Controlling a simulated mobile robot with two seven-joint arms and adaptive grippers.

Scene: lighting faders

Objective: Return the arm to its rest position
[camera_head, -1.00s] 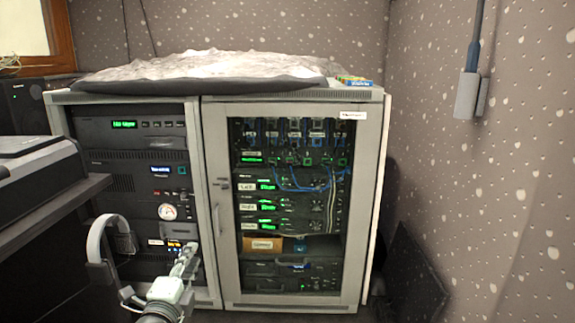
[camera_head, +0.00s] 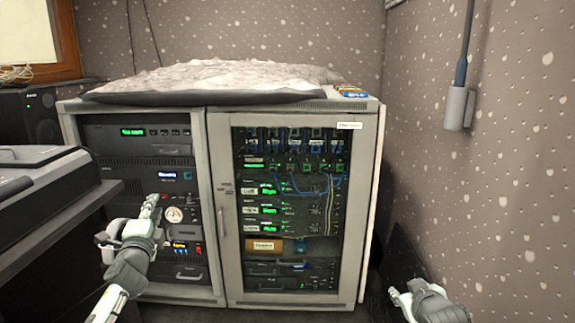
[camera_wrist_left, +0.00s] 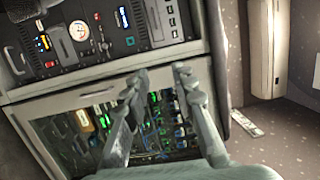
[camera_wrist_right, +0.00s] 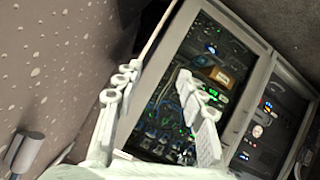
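Neither gripper holds anything that I can see.
The cabinet's right bay has a glazed door (camera_head: 224,210) with a handle. A mixing console (camera_head: 45,185) stands at the left edge. A wall-mounted grey box (camera_head: 457,108) hangs on the right wall. A crumpled cover (camera_head: 220,75) lies on the cabinet top.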

